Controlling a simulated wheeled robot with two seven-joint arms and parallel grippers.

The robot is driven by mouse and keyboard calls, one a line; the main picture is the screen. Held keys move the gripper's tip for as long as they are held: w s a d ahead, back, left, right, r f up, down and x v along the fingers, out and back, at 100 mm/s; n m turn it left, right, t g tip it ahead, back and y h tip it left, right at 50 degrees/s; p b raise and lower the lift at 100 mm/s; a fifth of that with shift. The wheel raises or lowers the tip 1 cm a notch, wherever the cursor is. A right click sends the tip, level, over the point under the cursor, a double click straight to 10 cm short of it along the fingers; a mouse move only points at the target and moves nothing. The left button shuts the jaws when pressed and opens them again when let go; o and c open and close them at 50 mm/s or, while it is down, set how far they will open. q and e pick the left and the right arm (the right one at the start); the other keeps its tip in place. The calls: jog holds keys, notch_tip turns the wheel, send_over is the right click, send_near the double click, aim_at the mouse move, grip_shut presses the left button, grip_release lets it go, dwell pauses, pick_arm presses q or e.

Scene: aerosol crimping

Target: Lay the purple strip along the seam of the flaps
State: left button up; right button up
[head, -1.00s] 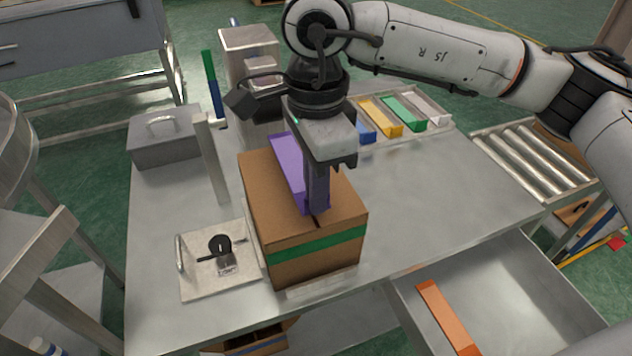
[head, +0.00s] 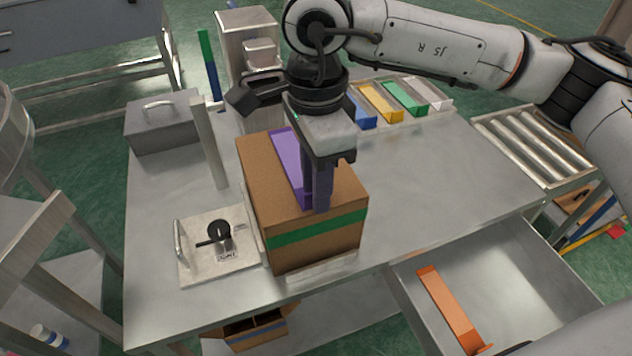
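The purple strip (head: 287,160) lies lengthwise along the top of the brown cardboard box (head: 318,257). The box stands upright on the metal table, with a green band (head: 318,231) around its side. My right gripper (head: 318,207) points straight down at the near end of the strip, fingertips at the box top. Its dark, purplish fingers hide that end and the near part of the flap seam. I cannot tell whether they grip the strip or whether the strip sits exactly on the seam. My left gripper is not in view.
A plate with a black handle (head: 219,232) lies left of the box, near an upright metal post (head: 209,145). A grey lidded case (head: 163,122) and coloured bins (head: 380,103) stand farther back. An open drawer holds an orange piece (head: 450,308). The table right of the box is clear.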

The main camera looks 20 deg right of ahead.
notch_tip(320, 180, up, 10)
jog(key=shift+r+b, duration=0.15)
jog(key=shift+b, duration=0.25)
dwell(0.3)
